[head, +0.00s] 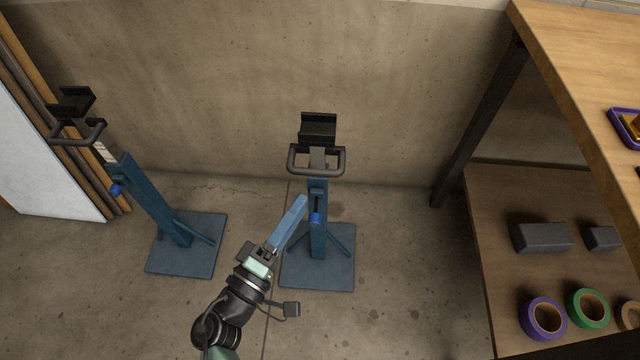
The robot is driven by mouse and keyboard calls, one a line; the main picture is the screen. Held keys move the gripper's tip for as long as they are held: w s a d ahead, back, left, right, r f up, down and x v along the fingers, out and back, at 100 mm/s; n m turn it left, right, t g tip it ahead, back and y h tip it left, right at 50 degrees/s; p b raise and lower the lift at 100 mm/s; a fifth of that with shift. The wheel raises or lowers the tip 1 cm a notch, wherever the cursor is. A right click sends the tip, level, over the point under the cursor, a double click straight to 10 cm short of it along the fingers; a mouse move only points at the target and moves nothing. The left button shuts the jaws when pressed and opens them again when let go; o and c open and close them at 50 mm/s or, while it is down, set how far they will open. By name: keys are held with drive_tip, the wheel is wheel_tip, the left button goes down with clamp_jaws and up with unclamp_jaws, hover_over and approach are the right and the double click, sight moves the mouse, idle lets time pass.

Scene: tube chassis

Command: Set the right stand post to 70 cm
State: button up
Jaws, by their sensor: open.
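The right stand has a blue base plate (335,270) on the floor and an upright blue post (318,240). A blue knob (316,218) sits on the front of its sleeve. A dark loop handle (335,172) and a black cradle (318,128) top it. No height scale is readable on this post. My gripper (302,202), with long light-blue fingers, reaches up from below. Its tips are just left of the right post, near knob height in the picture. It is open and holds nothing visible; I cannot tell whether it touches the post.
A similar left stand (150,200) has a pale scale strip below its handle. A white panel (40,160) and boards lean at far left. A wooden workbench (590,60) with a lower shelf (490,240) fills the right. A concrete wall (240,80) is behind.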

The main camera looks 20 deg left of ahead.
sight(316, 169)
wheel_tip(316, 169, down, 4)
drive_tip(key=s+a+r+n+y, duration=0.1)
drive_tip(key=s+a+n, duration=0.1)
drive_tip(key=w, duration=0.4)
drive_tip(key=w+d+r+b, duration=0.1)
drive_tip(key=w, duration=0.3)
drive_tip(key=w+b, duration=0.1)
drive_tip(key=w, duration=0.3)
drive_tip(key=shift+w+d+r, duration=0.3)
drive_tip(key=shift+d+r, duration=0.1)
clamp_jaws()
idle(0.6)
